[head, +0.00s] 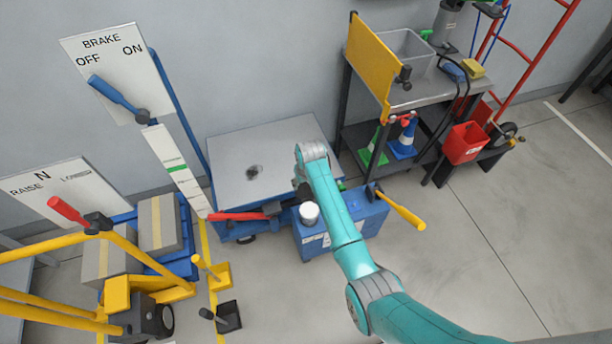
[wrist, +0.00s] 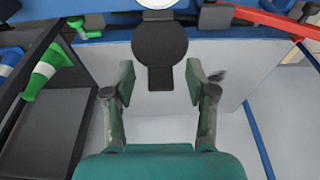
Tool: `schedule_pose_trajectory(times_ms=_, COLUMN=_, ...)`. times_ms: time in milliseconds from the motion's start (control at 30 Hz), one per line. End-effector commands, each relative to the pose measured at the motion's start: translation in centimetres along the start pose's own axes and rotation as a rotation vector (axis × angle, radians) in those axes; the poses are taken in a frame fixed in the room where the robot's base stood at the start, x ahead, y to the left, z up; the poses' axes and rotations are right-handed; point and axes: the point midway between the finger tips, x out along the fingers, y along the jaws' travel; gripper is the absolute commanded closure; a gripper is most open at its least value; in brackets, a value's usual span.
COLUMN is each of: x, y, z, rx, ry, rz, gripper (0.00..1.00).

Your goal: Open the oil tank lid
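The blue oil tank unit (head: 316,243) stands on the floor in the middle of the head view, with a short white round neck (head: 310,212) on top. In the wrist view the white neck (wrist: 157,3) is cut off by the top edge. A black round lid with a square tab (wrist: 160,42) extends from it toward my gripper, swung away from the white opening. My gripper (wrist: 159,82) is open, with its fingers on either side of the tab and a visible gap each side. In the head view my gripper (head: 301,187) is mostly hidden by my arm.
A grey-topped lift table (head: 240,150) stands behind the tank. A yellow handle (head: 402,210) sticks out right of the tank, and a red lever (head: 238,216) lies to its left. A cart with cones (head: 404,140) stands at back right.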

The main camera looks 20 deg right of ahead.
Motion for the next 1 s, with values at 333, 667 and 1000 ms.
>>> schedule_pose_trajectory(times_ms=333, x=-6.8, y=0.0, z=0.0, rx=0.0, ry=0.003, rz=0.0, gripper=0.44)
schedule_pose_trajectory(times_ms=667, x=-10.1, y=0.0, z=0.1, rx=0.0, ry=0.0, rz=0.0, gripper=0.44)
schedule_pose_trajectory(times_ms=1000, x=-10.3, y=0.0, z=0.1, rx=0.0, ry=-0.002, rz=0.0, gripper=0.54)
